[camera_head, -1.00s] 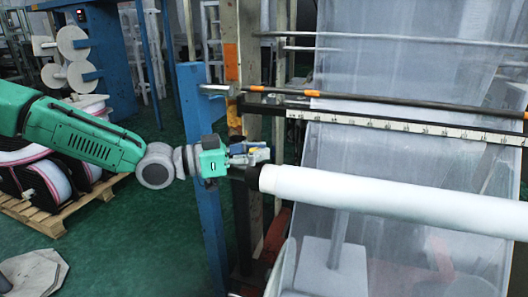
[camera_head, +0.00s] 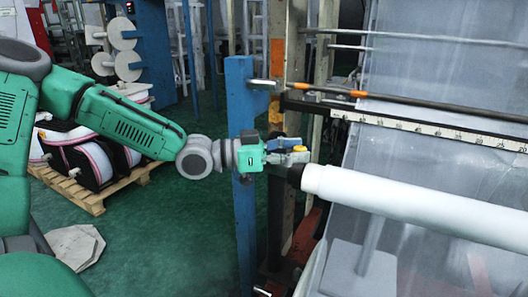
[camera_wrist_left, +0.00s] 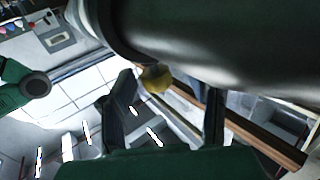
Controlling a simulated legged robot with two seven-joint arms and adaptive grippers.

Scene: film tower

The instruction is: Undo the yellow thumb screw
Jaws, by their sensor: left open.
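The yellow thumb screw (camera_head: 299,149) shows as a small yellow piece at the tips of my left gripper (camera_head: 287,152), just above the black end of the white roll. In the left wrist view the yellow thumb screw (camera_wrist_left: 155,77) sits between and beyond the open fingers of my left gripper (camera_wrist_left: 165,98), nearer the left finger. Whether a finger touches it I cannot tell. The screw's lower part and its seat are hidden by the fingers and the dark cylinder. My right gripper is not in view.
The white roll (camera_head: 415,208) runs right from its black end (camera_head: 295,176). A blue post (camera_head: 241,205) stands behind my left wrist. A ruled bar (camera_head: 430,128) and film sheet lie to the right. Reels on a pallet (camera_head: 92,198) stand left, with open green floor between.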

